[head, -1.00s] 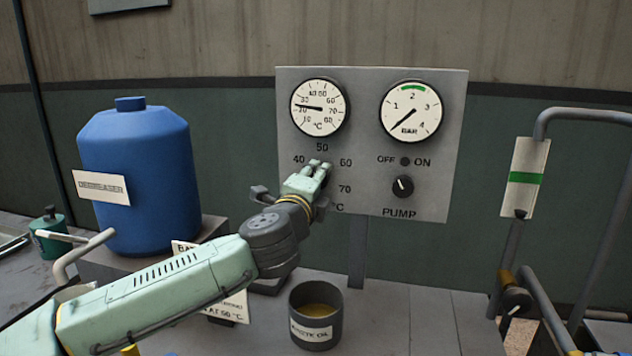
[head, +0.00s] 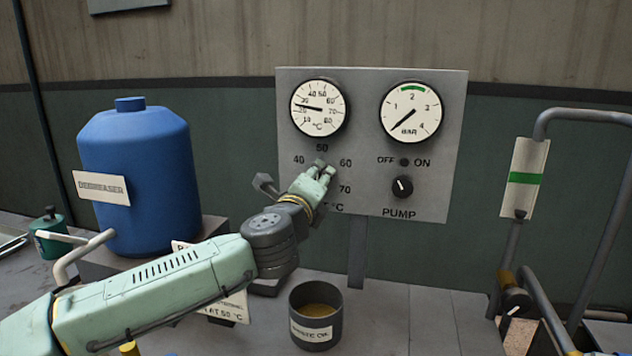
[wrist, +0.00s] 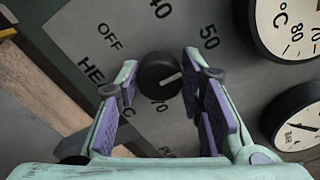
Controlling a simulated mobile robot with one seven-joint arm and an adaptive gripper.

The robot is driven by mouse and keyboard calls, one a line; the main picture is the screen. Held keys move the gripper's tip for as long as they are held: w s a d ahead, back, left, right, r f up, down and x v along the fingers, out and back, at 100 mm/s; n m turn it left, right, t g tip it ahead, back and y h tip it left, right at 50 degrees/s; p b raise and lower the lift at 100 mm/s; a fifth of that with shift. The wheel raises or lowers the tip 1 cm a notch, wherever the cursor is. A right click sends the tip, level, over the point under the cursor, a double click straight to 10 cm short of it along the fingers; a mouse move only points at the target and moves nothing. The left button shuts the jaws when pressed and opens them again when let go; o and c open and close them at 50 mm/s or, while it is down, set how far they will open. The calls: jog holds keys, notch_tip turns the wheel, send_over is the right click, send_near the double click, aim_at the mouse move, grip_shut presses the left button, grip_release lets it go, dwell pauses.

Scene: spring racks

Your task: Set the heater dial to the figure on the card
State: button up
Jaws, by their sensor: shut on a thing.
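The round black heater dial (wrist: 158,74) sits between my gripper's fingers (wrist: 168,92) in the wrist view, and they are shut on it. Its white mark points rightward, below the printed 50; the nearby scale is partly hidden by a finger. In the head view my gripper (head: 318,172) covers the dial, at the lower left of the grey panel (head: 364,125), with 40, 50, 60 and 70 printed around it. A card (head: 232,308) stands behind my forearm, partly hidden; its visible end seems to read "AT 50 °C".
A temperature gauge (head: 318,108) and a bar gauge (head: 411,112) are above. The pump knob (head: 402,187) is to the right. A blue degreaser drum (head: 137,170), an oil cup (head: 316,320) and a trolley frame (head: 530,270) stand around.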

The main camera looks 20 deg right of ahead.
jog(key=o, duration=1.1)
jog(key=shift+o, duration=0.2)
jog(key=v, duration=1.2)
